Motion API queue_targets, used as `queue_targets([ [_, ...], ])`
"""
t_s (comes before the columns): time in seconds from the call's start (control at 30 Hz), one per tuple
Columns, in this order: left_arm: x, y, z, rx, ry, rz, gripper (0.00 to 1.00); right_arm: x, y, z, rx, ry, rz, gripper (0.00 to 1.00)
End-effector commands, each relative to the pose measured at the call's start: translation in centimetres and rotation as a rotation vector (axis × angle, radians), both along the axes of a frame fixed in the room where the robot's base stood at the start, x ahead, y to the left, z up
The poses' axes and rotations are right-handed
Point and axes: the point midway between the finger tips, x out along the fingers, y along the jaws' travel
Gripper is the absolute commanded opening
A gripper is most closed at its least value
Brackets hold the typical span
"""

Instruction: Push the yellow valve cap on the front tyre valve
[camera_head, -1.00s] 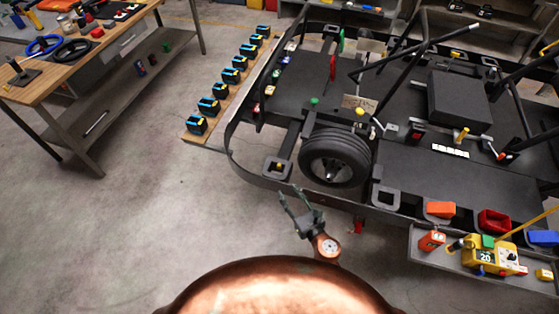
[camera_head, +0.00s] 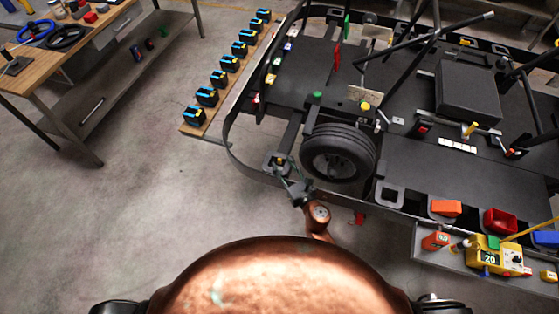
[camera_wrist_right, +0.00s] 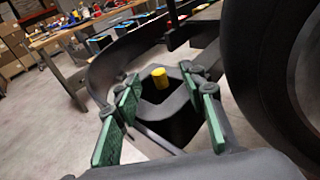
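The yellow valve cap (camera_wrist_right: 160,78) stands upright in the opening of a dark square bracket (camera_wrist_right: 183,100) in the right wrist view. My right gripper (camera_head: 289,172) is open and empty, with the cap ahead of the gap between its green finger pads, apart from them. In the head view the fingers are over the bracket (camera_head: 268,164), just left of the front tyre (camera_head: 350,150), and partly cover the cap. The tyre also shows at the right of the wrist view (camera_wrist_right: 255,75). I cannot make out the tyre valve. My left gripper is not in view.
The dark kart frame rail (camera_head: 235,155) curves around the bracket and tyre. A wooden board (camera_head: 203,130) with several black-and-blue blocks lies to the left. A workbench (camera_head: 40,85) is farther left. A tray (camera_head: 470,275) with a yellow device stands right. The floor between bench and kart is clear.

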Motion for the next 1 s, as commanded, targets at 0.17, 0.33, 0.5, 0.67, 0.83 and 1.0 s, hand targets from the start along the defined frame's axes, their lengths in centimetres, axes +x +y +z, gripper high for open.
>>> queue_targets([
  [0.17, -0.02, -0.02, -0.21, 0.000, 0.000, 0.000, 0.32, 1.39, 0.86, -0.29, 0.000, 0.000, 0.003, 0.38],
  [0.33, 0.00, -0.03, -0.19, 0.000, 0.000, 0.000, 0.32, 1.46, 0.97, -0.31, -0.001, 0.001, 0.004, 0.38],
  [0.5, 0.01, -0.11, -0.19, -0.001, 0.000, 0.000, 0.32, 1.44, 0.97, -0.30, 0.000, 0.001, 0.004, 0.31],
  [0.67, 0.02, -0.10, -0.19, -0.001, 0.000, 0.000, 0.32, 1.44, 0.95, -0.31, 0.000, 0.001, 0.004, 0.20],
  [0.83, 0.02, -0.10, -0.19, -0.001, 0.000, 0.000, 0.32, 1.43, 0.95, -0.31, 0.000, 0.001, 0.004, 0.09],
  [1.0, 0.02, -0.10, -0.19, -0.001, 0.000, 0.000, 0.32, 1.43, 0.95, -0.31, 0.000, 0.001, 0.004, 0.09],
])
